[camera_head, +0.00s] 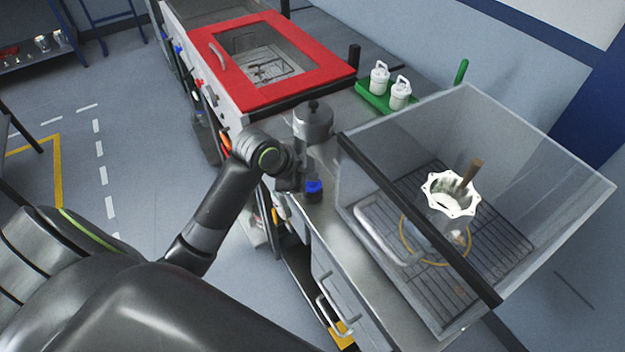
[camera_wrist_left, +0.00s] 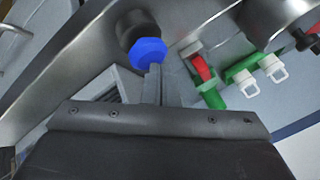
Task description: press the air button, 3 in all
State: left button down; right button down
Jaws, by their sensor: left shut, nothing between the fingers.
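A blue button on a dark round base, which looks like the air button (camera_head: 314,186), stands on the metal bench left of the clear-walled booth. It also shows in the left wrist view (camera_wrist_left: 148,52), just beyond my fingertips. My left gripper (camera_head: 296,184) is shut and empty, close beside the button; in the left wrist view its fingers (camera_wrist_left: 155,80) point at the button's edge. I cannot tell whether they touch it. A pale machined housing (camera_head: 437,206) stands in the booth with a wooden-handled tool in it. My right gripper is not in view.
The clear-walled booth (camera_head: 570,190) with a dark front bar stands to the right. A metal cylinder (camera_head: 314,122) with a dark knob rises behind the button. A green tray (camera_head: 374,98) holds white containers. A red-framed cabinet (camera_head: 310,82) stands farther back.

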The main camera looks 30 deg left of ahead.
aim_at(309, 183)
pick_arm(q)
jog(key=shift+f, duration=0.4)
jog(key=shift+r, duration=0.1)
dwell(0.3)
jog(key=shift+r+p, duration=1.15)
jog(key=shift+r, duration=0.05)
notch_tip(309, 183, up, 5)
jog(key=p, duration=0.5)
jog(key=shift+f, duration=0.1)
dwell(0.3)
